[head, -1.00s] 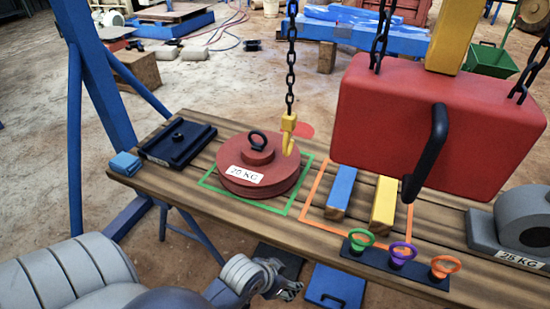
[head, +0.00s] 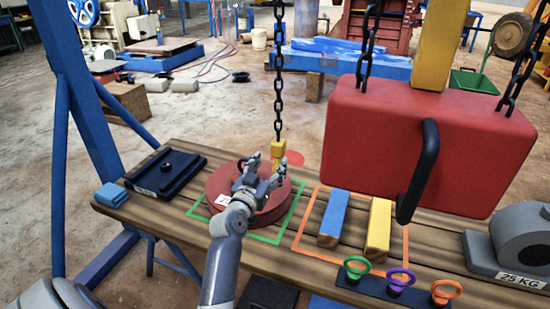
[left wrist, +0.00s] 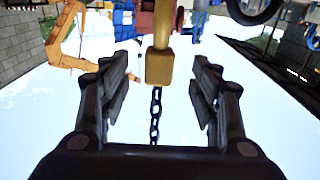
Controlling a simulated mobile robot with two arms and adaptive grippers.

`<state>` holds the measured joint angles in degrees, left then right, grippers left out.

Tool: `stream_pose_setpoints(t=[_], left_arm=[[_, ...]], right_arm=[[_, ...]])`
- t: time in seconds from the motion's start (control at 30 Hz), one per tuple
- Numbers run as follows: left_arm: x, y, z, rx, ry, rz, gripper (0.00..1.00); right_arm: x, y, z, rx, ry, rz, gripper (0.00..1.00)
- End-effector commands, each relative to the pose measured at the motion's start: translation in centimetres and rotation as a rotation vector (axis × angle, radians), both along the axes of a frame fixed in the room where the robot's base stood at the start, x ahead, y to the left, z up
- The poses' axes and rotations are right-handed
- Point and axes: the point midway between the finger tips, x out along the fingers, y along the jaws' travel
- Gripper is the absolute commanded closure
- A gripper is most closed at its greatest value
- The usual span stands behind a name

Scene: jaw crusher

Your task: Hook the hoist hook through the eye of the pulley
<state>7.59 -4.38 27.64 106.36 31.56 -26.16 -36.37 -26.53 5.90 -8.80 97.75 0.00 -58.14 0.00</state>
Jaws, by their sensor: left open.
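The red round pulley (head: 216,184) lies on the wooden table inside a green outline. Its top eye is hidden behind my left gripper (head: 266,163), which is over the pulley with its fingers pointing away, toward the hoist hook. The yellow hoist hook block (head: 278,147) hangs on a dark chain (head: 279,80) at the far side of the pulley; the hook's lower curve is hidden in the head view. In the left wrist view the yellow block (left wrist: 159,66) shows beyond and between the open fingers, touching neither. My right gripper is not in view.
A large red block (head: 425,140) with a black handle hangs from chains at the right. Blue (head: 336,216) and yellow (head: 378,228) bars lie in an orange outline. Coloured rings (head: 396,279) stand at the front edge. A dark tray (head: 166,170) lies at the left.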

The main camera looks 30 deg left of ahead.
Motion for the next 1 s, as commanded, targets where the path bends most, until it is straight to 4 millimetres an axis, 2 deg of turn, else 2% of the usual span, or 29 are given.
stream_pose_setpoints(t=[0.03, 0.2, 0.4, 0.57, 0.83, 0.87, 1.0], left_arm=[[1.1, 0.3, 0.0, -0.002, -0.001, 0.0, 0.43], [4.1, 1.0, -0.1, -0.002, 0.0, 0.0, 0.43], [6.5, 1.6, -0.1, 0.001, 0.002, -0.001, 0.43], [7.3, 1.8, -0.1, -0.001, 0.003, -0.001, 0.43], [7.4, 1.8, -0.1, 0.0, 0.003, -0.001, 0.43], [7.4, 1.8, -0.1, 0.0, 0.003, -0.001, 0.48], [7.4, 1.8, -0.1, 0.0, 0.003, -0.001, 0.8]], right_arm=[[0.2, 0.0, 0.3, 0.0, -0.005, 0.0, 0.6], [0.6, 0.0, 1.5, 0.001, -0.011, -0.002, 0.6], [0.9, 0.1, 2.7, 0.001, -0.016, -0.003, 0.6], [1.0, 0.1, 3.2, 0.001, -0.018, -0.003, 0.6], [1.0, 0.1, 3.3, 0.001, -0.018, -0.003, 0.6], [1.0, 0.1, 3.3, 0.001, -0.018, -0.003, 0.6], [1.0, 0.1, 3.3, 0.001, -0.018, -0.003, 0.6]])
